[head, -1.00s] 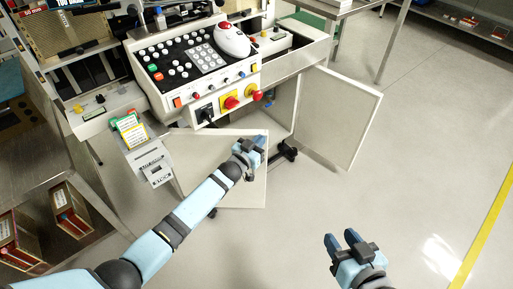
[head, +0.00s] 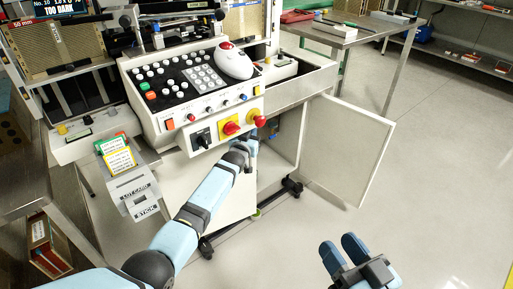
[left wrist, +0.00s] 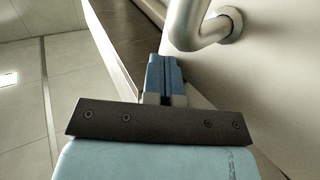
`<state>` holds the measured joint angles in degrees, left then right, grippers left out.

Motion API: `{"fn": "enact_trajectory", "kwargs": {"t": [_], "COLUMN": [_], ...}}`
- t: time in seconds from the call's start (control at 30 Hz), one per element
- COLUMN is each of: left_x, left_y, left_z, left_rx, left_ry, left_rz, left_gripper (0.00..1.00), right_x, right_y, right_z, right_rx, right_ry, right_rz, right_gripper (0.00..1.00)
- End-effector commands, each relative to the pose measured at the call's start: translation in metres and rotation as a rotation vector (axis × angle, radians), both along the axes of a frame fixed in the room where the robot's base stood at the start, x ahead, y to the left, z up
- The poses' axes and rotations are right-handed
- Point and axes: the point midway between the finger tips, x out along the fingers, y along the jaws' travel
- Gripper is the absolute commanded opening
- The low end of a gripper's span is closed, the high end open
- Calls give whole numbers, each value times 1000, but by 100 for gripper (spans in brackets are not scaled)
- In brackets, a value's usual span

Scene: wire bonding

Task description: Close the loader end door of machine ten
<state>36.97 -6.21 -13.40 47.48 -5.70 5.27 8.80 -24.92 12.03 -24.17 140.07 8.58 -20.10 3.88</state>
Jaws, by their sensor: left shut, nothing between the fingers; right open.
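Machine ten stands ahead, with a "No. 10" screen (head: 58,6) at its top left. Under its control panel a white left door (head: 235,203) shows partly behind my left arm. A right door (head: 345,150) stands wide open, swung out to the right. I cannot tell from labels which is the loader end door. My left gripper (head: 247,146) is just below the panel's red knobs, by the left door's right edge. In the left wrist view its fingers (left wrist: 166,75) are shut and empty, beside a pale panel (left wrist: 275,75) with a metal handle (left wrist: 205,25). My right gripper (head: 343,258) is open and empty over the floor.
The control panel (head: 190,95) with buttons, red knobs and a white mouse (head: 233,62) overhangs my left gripper. A black caster foot (head: 292,187) stands below the open cabinet. A steel table (head: 335,35) is at the back right. The floor on the right is clear.

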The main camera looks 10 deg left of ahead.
Motion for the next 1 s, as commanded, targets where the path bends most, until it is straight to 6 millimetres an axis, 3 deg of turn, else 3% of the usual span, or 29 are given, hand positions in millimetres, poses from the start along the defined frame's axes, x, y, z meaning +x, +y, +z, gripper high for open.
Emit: {"fn": "enact_trajectory", "kwargs": {"t": [0.1, 0.33, 0.83, 1.0], "left_x": [11, 20, 20, 16], "left_y": [7, 12, 13, 12], "left_z": [-2, 0, 1, 2], "left_rx": [2, 0, -1, -1], "left_ry": [-1, -1, 0, 0], "left_rz": [0, -1, -2, -1], "left_gripper": [0, 0, 0, 0], "right_x": [0, 0, 0, 1], "right_y": [1, 2, 2, 1], "right_z": [-15, -25, -25, -16], "right_rx": [-19, -38, -40, -34], "right_ry": [32, 68, 72, 55], "right_rz": [11, 24, 25, 19], "right_gripper": [43, 43, 43, 43]}}
